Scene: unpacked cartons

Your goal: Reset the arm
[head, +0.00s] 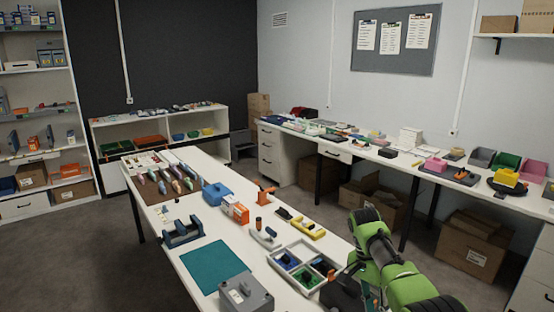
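My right arm (402,284), green with black joints, comes in from the bottom right. It bends at a joint above the right side of the near white table (180,267). A dark part that looks like my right gripper (345,292) points down beside the grey divided tray (281,269). Its fingers are not clearly shown, so I cannot tell whether it is open or touching anything. My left arm and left gripper are not in view.
The near table holds a teal mat (212,266), a grey box (245,294), an orange-and-white box (235,209) and a blue case (216,192). A long bench (345,158) lines the right wall, with cartons (470,245) beneath. Grey floor (80,265) is clear at left.

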